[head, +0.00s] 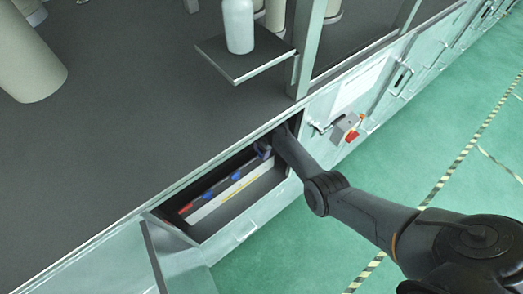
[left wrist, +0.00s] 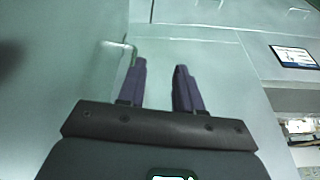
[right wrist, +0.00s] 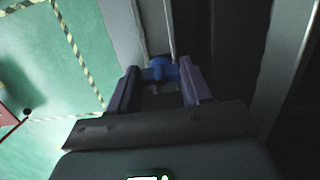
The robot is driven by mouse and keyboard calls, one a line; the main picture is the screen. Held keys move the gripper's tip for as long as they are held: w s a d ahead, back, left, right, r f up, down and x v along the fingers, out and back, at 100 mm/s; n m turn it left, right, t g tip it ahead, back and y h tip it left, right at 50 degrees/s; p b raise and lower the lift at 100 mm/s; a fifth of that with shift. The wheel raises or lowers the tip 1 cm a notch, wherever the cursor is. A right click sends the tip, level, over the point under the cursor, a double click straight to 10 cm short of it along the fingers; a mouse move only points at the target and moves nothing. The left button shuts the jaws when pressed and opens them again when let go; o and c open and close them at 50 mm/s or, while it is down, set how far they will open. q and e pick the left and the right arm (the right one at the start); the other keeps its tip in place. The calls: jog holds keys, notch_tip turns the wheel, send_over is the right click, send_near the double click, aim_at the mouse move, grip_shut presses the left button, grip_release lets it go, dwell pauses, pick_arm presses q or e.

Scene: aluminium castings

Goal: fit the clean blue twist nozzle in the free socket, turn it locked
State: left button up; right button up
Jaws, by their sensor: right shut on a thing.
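My right gripper (right wrist: 159,74) is shut on a blue twist nozzle (right wrist: 160,70), which sits between the fingertips in the right wrist view. In the head view my right gripper (head: 264,148) is inside the open bay in the cabinet front, at the right end of a pale rail (head: 222,194). The rail carries blue parts (head: 236,177) and a red part (head: 185,209); they are too small to tell more, and no free socket can be made out. My left gripper (left wrist: 160,85) is open and empty, in front of a pale panel in the left wrist view.
The bay has a pale frame (head: 203,240), with an open panel (head: 152,257) at its lower left. A small shelf (head: 245,60) with a white bottle (head: 238,25) stands above the dark worktop (head: 110,120). A grey and red device (head: 346,128) is on the cabinet front.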

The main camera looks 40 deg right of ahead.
jog(key=shift+f+b, duration=1.05)
jog(key=shift+f, duration=0.35)
jog(key=o, duration=1.1)
jog(key=shift+r, duration=0.65)
notch_tip(320, 180, up, 10)
jog(key=d, duration=0.1)
jog(key=shift+d+f+p, duration=0.15)
jog(key=shift+f+p, duration=0.1)
jog(key=shift+p, duration=0.05)
